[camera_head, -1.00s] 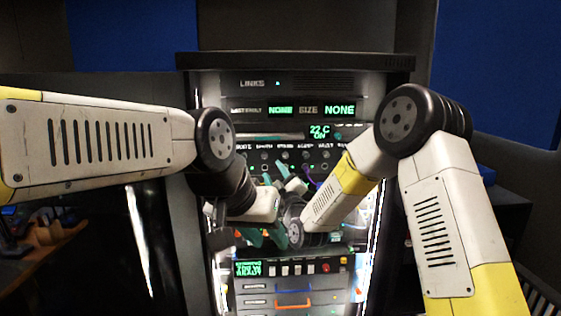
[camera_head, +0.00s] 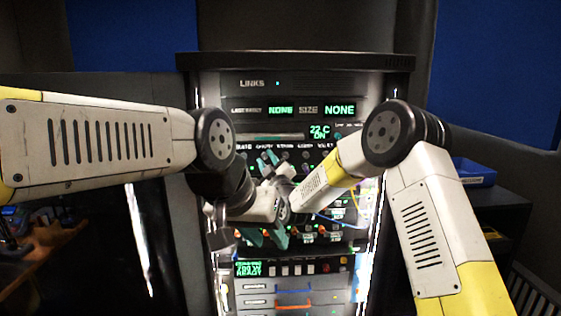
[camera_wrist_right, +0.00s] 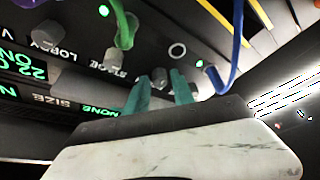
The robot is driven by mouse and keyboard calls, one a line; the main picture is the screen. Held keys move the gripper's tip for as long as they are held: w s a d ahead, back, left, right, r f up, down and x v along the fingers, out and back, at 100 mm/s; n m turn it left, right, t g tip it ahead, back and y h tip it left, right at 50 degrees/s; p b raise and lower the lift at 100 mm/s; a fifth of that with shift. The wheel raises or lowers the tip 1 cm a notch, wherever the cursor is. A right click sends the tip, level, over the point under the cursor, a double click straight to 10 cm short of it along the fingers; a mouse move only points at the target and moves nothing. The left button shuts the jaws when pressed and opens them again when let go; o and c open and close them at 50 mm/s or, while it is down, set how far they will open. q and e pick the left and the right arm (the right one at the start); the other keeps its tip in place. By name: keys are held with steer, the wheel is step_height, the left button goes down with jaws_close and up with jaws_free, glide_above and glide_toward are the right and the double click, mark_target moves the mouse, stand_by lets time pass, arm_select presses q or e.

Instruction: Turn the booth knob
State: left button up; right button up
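A row of small grey knobs runs along the panel under printed labels. In the right wrist view, which is upside down, one knob stands by LOBBY, one by STAGE, and the knob beyond STAGE (camera_wrist_right: 160,77), taken as the booth knob, has its label hidden. My right gripper (camera_wrist_right: 161,84) has its teal fingertips on either side of that knob; they look apart, and contact is unclear. The right gripper (camera_head: 268,158) also shows at the knob row in the head view. My left gripper (camera_head: 265,238) is lower, its teal fingers spread, holding nothing visible.
Green and blue cables (camera_wrist_right: 230,50) plug in close to the fingers. The rack (camera_head: 296,62) has lit displays above and a button strip (camera_head: 298,268) with drawers below. My crossed wrists cover much of the panel's middle. A blue tray (camera_head: 473,172) sits at right.

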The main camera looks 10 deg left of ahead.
jaws_close()
steer(key=shift+m, duration=0.5)
steer(key=m, duration=0.1)
steer(key=m+t+h, duration=0.1)
steer(key=m, duration=0.1)
steer(key=shift+a+f+m+t, duration=0.15)
steer(key=shift+m+t, duration=0.15)
steer(key=m+t+h, duration=0.1)
steer(key=m, duration=0.2)
steer(key=m+h, duration=0.2)
steer(key=m, duration=0.1)
steer(key=shift+s+a+m+t, duration=0.1)
steer(key=shift+a+m+t, duration=0.05)
steer(key=shift+m+t, duration=0.25)
steer(key=m+h, duration=0.2)
steer(key=m, duration=0.2)
steer(key=m+t+h, duration=0.1)
steer(key=m+h, duration=0.1)
steer(key=m, duration=0.2)
steer(key=shift+a, duration=0.2)
steer(key=shift+s+a+m+g+h, duration=0.15)
steer(key=shift+m+h, duration=0.6)
steer(key=shift+m, duration=0.75)
steer(key=shift+w+m+g+h, duration=0.1)
steer(key=shift+m+g+h, duration=0.15)
steer(key=shift+m+h, duration=0.9)
steer(key=shift+m, duration=0.55)
